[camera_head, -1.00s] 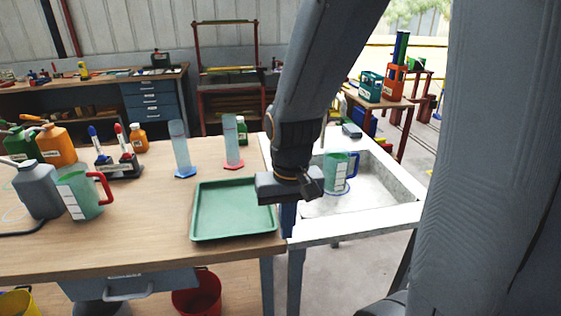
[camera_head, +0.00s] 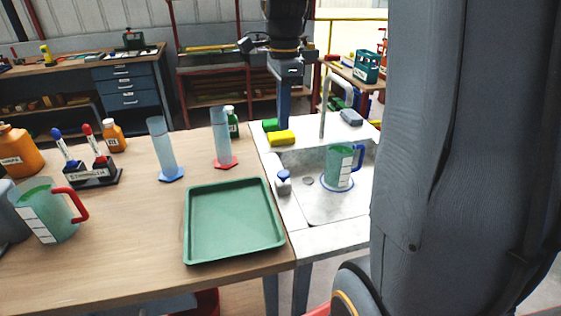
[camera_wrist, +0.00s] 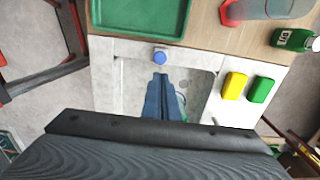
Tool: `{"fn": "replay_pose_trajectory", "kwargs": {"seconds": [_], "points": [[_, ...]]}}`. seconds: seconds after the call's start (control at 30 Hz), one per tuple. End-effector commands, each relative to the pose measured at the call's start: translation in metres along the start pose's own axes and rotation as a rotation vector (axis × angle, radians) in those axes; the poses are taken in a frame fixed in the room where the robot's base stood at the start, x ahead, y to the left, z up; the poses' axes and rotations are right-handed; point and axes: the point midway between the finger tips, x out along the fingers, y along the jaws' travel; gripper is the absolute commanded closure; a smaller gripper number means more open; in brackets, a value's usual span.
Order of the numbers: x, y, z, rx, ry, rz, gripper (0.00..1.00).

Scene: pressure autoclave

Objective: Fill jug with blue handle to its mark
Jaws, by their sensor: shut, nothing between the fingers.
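The jug with the blue handle (camera_head: 338,167) stands upright in the sink (camera_head: 330,208), on a blue-rimmed round spot below the curved tap (camera_head: 324,105). It is pale green and see-through with a white mark strip; I cannot tell a water level. A blue knob (camera_head: 284,174) on a white base sits at the sink's left side; it also shows in the wrist view (camera_wrist: 160,57). The jug is not clear in the wrist view.
Yellow (camera_head: 281,138) and green (camera_head: 270,125) sponges lie on the sink's back-left rim. An empty green tray (camera_head: 234,222) lies left of the sink. Two tall cylinders (camera_head: 165,150) (camera_head: 222,140) and a red-handled jug (camera_head: 50,212) stand on the table.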

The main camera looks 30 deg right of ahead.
Motion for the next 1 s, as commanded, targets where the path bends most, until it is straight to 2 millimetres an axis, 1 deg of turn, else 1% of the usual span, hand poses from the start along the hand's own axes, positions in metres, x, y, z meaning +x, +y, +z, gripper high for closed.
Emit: {"fn": "replay_pose_trajectory", "kwargs": {"seconds": [0.2,0.27,0.37,0.47,0.8,1.0], "points": [[0.002,0.000,0.000,-0.001,0.000,0.001,1.00],[0.006,0.000,0.000,-0.002,0.000,0.002,1.00],[0.017,0.001,0.001,-0.003,0.000,0.003,1.00],[0.034,0.001,0.001,-0.005,0.000,0.004,1.00],[0.101,0.002,0.002,-0.006,0.000,0.005,1.00],[0.127,0.001,0.002,-0.007,0.000,0.002,1.00]]}}
